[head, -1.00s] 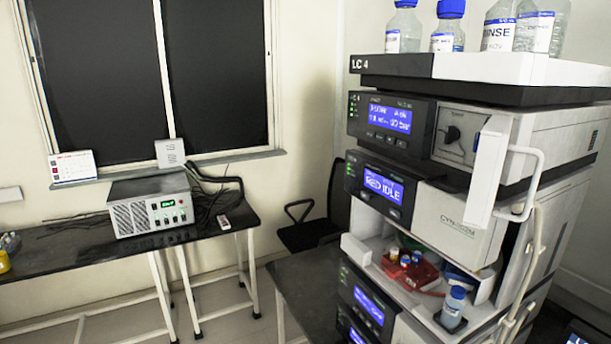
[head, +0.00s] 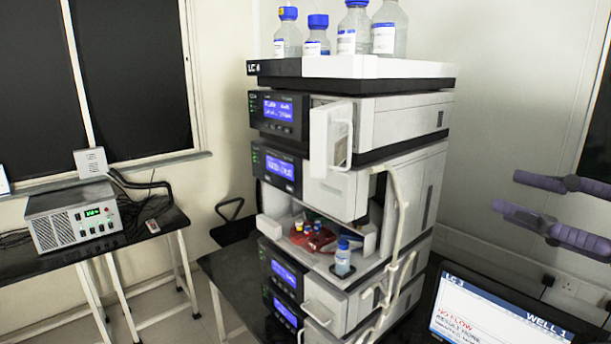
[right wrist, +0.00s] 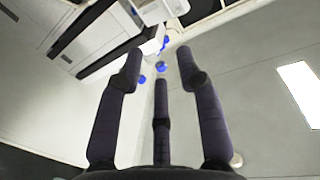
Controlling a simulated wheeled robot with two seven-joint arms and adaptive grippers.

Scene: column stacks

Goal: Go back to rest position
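My right gripper (head: 506,192) enters the head view at the right edge, with dark purple fingers pointing left. It is apart from the LC 4 column stack (head: 352,88), above and behind a lit monitor. In the right wrist view, the fingers of the right gripper (right wrist: 160,62) are spread apart with nothing between them. My left gripper is in neither current view.
Several blue-capped bottles (head: 356,28) stand on top of the stack. Its open compartment holds a red tray (head: 318,240) and a small bottle (head: 343,260). A monitor (head: 490,310) stands at lower right. A grey box (head: 75,218) sits on the left bench.

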